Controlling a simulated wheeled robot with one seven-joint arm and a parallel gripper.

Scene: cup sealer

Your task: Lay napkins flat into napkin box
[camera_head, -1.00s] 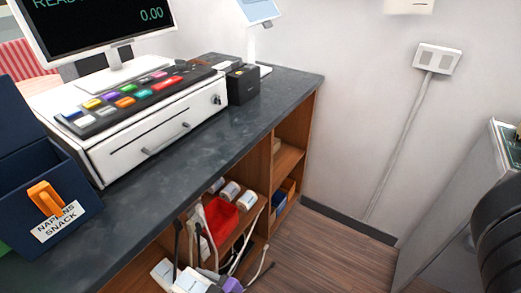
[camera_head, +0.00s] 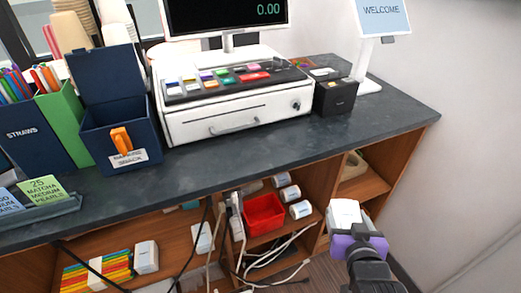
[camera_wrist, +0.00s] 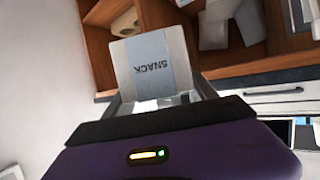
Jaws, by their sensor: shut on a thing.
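The napkin box (camera_head: 97,139) is a dark blue box on the dark counter, left of the cash drawer. Its lid stands raised at the back. An orange clip (camera_head: 121,140) and a napkins snack label (camera_head: 129,158) are on its front. My gripper (camera_head: 352,232) is low at the right, in front of the shelves and well away from the box. It is shut on a white napkin pack (camera_head: 343,212). In the wrist view the pack (camera_wrist: 153,62) stands between the fingers with the printed word SNACK upside down. The box's inside is mostly hidden.
The white cash drawer (camera_head: 240,123) and register screen stand right of the box, a green holder (camera_head: 62,122) left of it. A small black device (camera_head: 335,97) sits near the counter's right end. Open shelves below hold a red bin (camera_head: 264,214), white packs and loose cables.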

